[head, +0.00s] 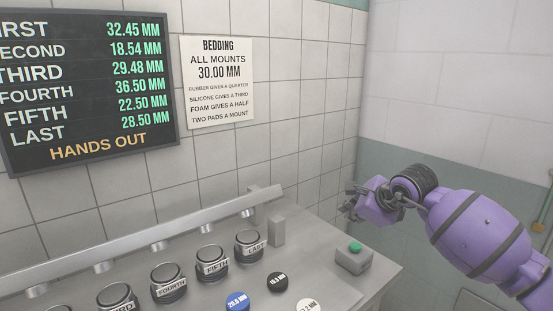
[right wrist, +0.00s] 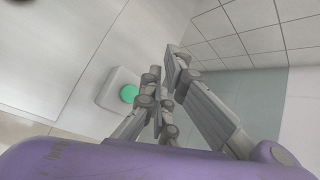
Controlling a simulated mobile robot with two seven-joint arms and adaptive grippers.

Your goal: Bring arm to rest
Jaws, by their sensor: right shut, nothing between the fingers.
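My right arm comes in from the right in the head view, with its purple wrist and dark bands. My right gripper (head: 350,203) is off the right end of the bench, above and beyond the grey button box. In the right wrist view the gripper (right wrist: 165,75) has its fingers close together with nothing between them. The button box (head: 354,259) has a green button (head: 355,247) on top. The green button (right wrist: 129,94) also shows beside the fingers in the right wrist view, apart from them. My left gripper is not in view.
A row of labelled mounts, such as LAST (head: 249,247) and FIFTH (head: 212,263), stands on the bench (head: 330,289) below a grey rail (head: 150,236). Blue (head: 237,301), black (head: 277,282) and white (head: 309,306) discs lie in front. A display (head: 85,90) reads HANDS OUT.

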